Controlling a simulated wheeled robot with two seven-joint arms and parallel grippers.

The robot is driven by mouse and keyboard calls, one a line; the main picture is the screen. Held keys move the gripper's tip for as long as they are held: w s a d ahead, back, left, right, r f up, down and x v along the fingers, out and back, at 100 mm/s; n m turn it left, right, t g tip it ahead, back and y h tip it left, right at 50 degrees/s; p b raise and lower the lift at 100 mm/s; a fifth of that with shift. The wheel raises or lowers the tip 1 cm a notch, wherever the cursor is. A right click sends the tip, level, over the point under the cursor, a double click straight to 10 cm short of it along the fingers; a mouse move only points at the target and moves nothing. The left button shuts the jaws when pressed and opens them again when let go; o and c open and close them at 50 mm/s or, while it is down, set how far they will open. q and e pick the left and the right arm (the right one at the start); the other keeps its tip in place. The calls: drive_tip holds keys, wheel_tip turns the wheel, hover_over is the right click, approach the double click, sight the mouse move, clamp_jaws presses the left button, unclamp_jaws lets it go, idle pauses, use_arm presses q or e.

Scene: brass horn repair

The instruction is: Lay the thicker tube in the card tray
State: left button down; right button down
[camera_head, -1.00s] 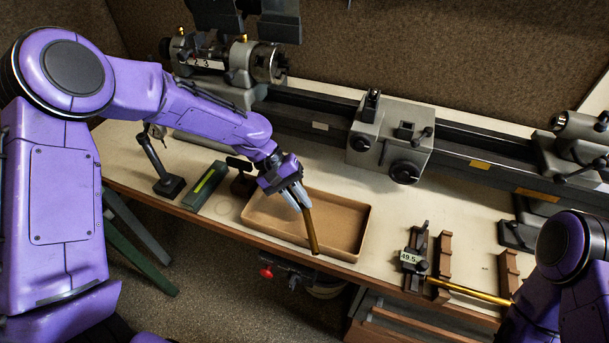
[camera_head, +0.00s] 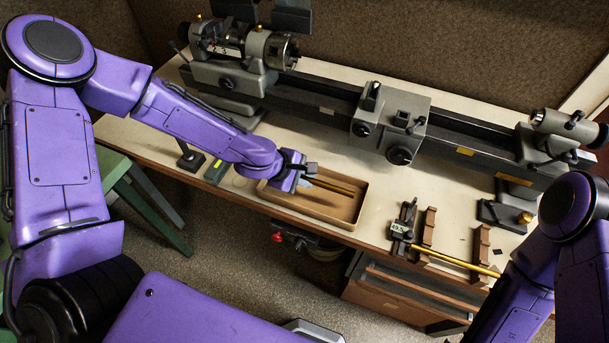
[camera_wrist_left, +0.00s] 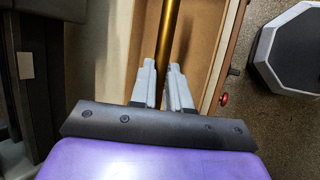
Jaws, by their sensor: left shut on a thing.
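My left gripper (camera_head: 306,182) is at the card tray (camera_head: 357,207), shut on a brass tube (camera_head: 338,188). The tube points right along the tray's length, within its outline. I cannot tell if it touches the floor of the tray. In the left wrist view the tube (camera_wrist_left: 172,35) runs up from between the two grey fingers (camera_wrist_left: 163,85), with the tray (camera_wrist_left: 203,40) behind it. A second brass tube (camera_head: 455,261) lies across brown notched blocks at the right. My right arm shows at the right edge, its gripper out of sight.
A caliper (camera_head: 402,228) with a small display stands by the brown blocks (camera_head: 428,228). A long lathe-like machine (camera_head: 330,107) runs along the back of the bench. Bare bench lies between tray and caliper. A green stool (camera_head: 130,185) stands at left.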

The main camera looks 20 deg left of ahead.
use_arm(q)
drive_tip(key=shift+w+f+b, duration=0.2)
drive_tip(key=shift+f+b, duration=2.9)
drive_tip(key=shift+f, duration=0.75)
drive_tip(key=shift+f+b, duration=0.3)
drive_tip(key=shift+f, duration=0.1)
drive_tip(key=c, duration=1)
unclamp_jaws()
drive_tip(key=shift+c, duration=0.2)
drive_tip(key=shift+s, duration=0.15)
drive_tip(key=shift+s+f, duration=0.15)
drive_tip(key=shift+f, duration=0.05)
drive_tip(key=shift+c, duration=0.3)
drive_tip(key=shift+r, duration=0.1)
